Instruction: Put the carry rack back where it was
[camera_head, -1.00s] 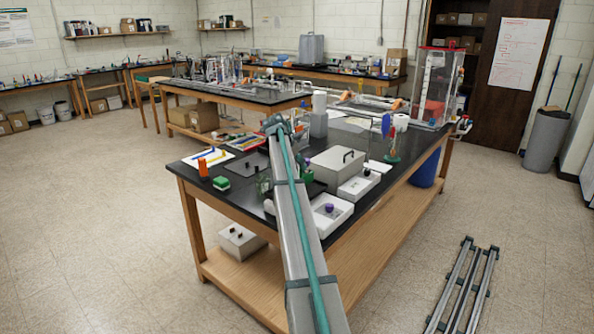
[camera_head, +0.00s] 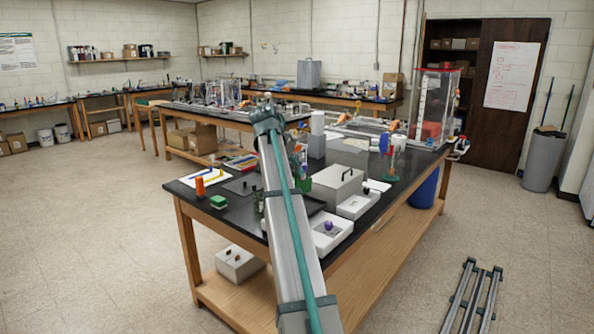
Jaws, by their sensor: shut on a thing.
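My arm's long grey link with a teal strip rises through the middle of the view and crosses the near bench. My gripper does not show; the link may hide it. A green rack-like holder (camera_head: 303,173) with small upright items shows just right of the link, above the black bench top. It is partly covered by the link, and I cannot tell whether it is the carry rack or whether it rests on the bench. Dark slim shapes (camera_head: 258,202) show at the link's left edge, too small to identify.
The black bench (camera_head: 222,228) holds a grey handled box (camera_head: 337,187), white trays (camera_head: 329,231), an orange cylinder (camera_head: 200,187), a green block (camera_head: 218,202) and a tall clear case (camera_head: 435,105). A rail frame (camera_head: 474,298) lies on the floor right. The bench's left front corner has free room.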

